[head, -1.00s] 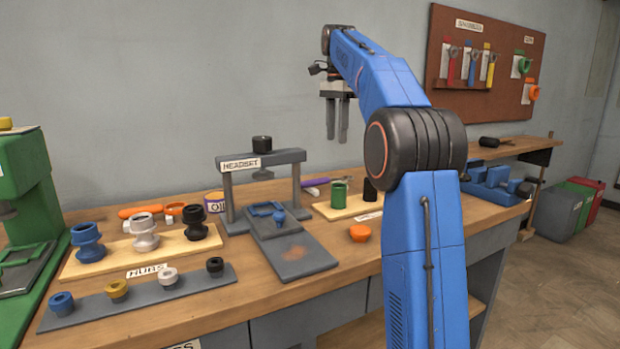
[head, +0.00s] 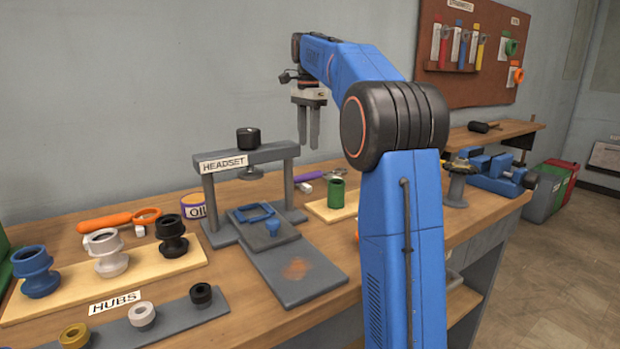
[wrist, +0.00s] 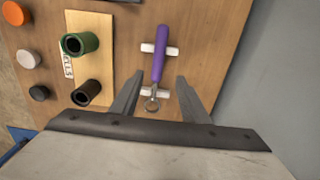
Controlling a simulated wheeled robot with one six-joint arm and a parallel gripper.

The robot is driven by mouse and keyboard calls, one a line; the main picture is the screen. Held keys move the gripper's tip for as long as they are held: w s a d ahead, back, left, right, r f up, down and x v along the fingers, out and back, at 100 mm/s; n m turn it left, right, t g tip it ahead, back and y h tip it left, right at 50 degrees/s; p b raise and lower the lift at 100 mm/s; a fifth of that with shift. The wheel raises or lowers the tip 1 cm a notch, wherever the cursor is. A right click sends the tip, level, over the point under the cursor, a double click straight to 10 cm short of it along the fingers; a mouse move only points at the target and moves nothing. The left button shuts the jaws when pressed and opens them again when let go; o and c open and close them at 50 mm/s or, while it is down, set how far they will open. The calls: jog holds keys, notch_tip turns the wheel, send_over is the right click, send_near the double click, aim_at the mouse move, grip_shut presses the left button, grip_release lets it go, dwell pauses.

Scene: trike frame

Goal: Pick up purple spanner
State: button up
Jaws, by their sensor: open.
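The purple spanner (head: 308,176) lies on the bench behind the headset press, partly hidden in the head view. In the wrist view the purple spanner (wrist: 159,55) shows whole, with a purple handle and a metal ring end, resting across two white supports. My gripper (head: 308,142) is open and empty, pointing down above the bench at the back. In the wrist view my gripper (wrist: 157,80) has its fingers on either side of the spanner's lower part in the picture, apart from it. How high the fingertips are above it is hard to tell.
A green cylinder (wrist: 80,43) and a black cylinder (wrist: 87,92) stand on a wooden board beside the spanner. The headset press (head: 245,160) stands to the left. The wall (wrist: 275,70) is close on the other side. A blue vise (head: 495,173) is at the right.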

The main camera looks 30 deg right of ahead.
send_over(310, 173)
jog(key=f, duration=0.5)
jog(key=shift+w+f, duration=0.1)
jog(key=shift+w, duration=0.25)
jog(key=shift+s+d+f, duration=0.1)
jog(key=shift+f, duration=1.25)
jog(key=shift+s+d+f, duration=0.1)
jog(key=shift+f, duration=1.2)
grip_shut()
